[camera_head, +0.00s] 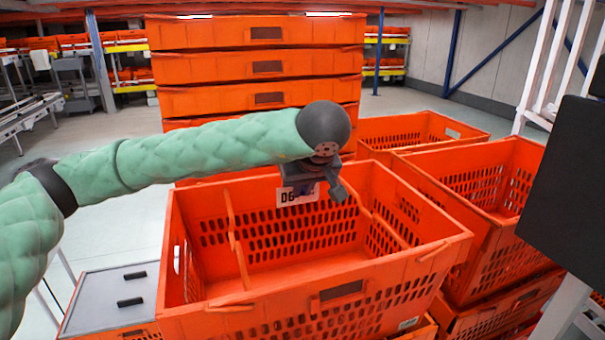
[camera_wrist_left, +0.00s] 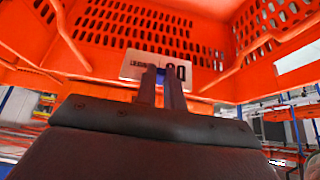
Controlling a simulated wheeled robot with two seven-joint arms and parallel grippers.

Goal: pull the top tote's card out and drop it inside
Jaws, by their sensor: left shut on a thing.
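The top tote (camera_head: 205,316) is an orange open crate with slotted walls, in the lower middle of the head view. It looks empty. The white card (camera_head: 290,195) with "D6" on it is by the tote's far wall, below my left gripper (camera_head: 322,190). In the left wrist view the card (camera_wrist_left: 132,66) lies across the fingertips of my left gripper (camera_wrist_left: 163,72), which are close together on it. The orange tote wall (camera_wrist_left: 150,30) shows behind it. I cannot tell whether the card is clear of its holder. My right gripper is not in view.
Tall stacked orange totes (camera_head: 210,68) stand behind the top tote. More orange totes (camera_head: 490,247) stand close at the right. A grey lidded surface (camera_head: 110,295) is at the lower left. The tote's inside is free.

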